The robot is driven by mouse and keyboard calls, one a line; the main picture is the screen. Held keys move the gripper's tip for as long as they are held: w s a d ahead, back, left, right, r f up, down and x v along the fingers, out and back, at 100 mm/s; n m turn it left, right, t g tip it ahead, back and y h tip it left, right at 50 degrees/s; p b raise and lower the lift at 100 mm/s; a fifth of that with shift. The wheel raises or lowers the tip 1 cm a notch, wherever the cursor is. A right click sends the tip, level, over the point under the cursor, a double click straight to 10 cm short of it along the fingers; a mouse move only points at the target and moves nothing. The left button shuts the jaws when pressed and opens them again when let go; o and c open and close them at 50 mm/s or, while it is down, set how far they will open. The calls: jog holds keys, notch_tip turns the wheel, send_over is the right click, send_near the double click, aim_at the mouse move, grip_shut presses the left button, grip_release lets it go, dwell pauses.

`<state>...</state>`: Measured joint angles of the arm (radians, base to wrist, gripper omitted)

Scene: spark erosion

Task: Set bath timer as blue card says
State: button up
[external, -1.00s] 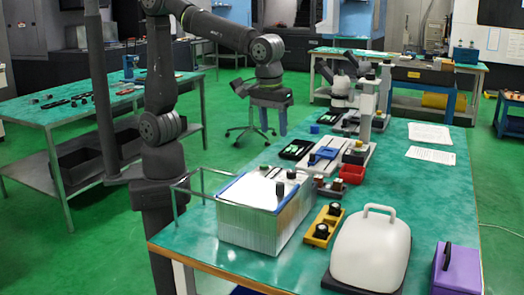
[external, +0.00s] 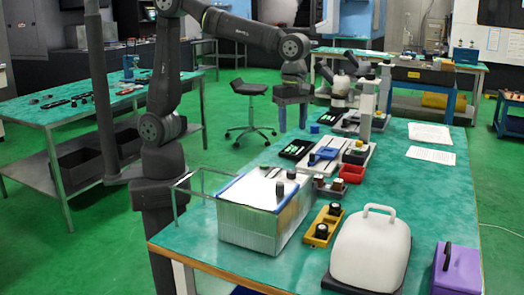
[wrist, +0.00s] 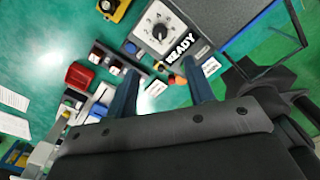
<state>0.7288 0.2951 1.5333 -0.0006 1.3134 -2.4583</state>
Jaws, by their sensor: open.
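My gripper (external: 293,126) hangs open and empty behind the bath in the external view, with its two blue fingers pointing down. In the wrist view the gripper (wrist: 163,88) has its fingers well apart. A white panel with a round black dial (wrist: 160,27) and a "READY" label lies beyond the fingers. The dial's pointer setting is too small to read. The bath (external: 262,222) is a clear-walled box with a blue rim and dark upright knobs on its top. Small white cards (wrist: 210,66) with unreadable print lie near the fingers. I cannot make out a blue card.
A yellow block with black knobs (external: 323,226) stands right of the bath. A red bin (external: 352,173) and small fixtures stand behind it. A white domed cover (external: 371,250) and a purple box (external: 456,271) occupy the front right. Bare green tabletop (external: 430,200) lies at the right.

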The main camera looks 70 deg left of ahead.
aim_at(291, 171)
notch_tip(291, 171, down, 14)
jog(key=shift+f, duration=0.2)
jog(key=c, duration=1)
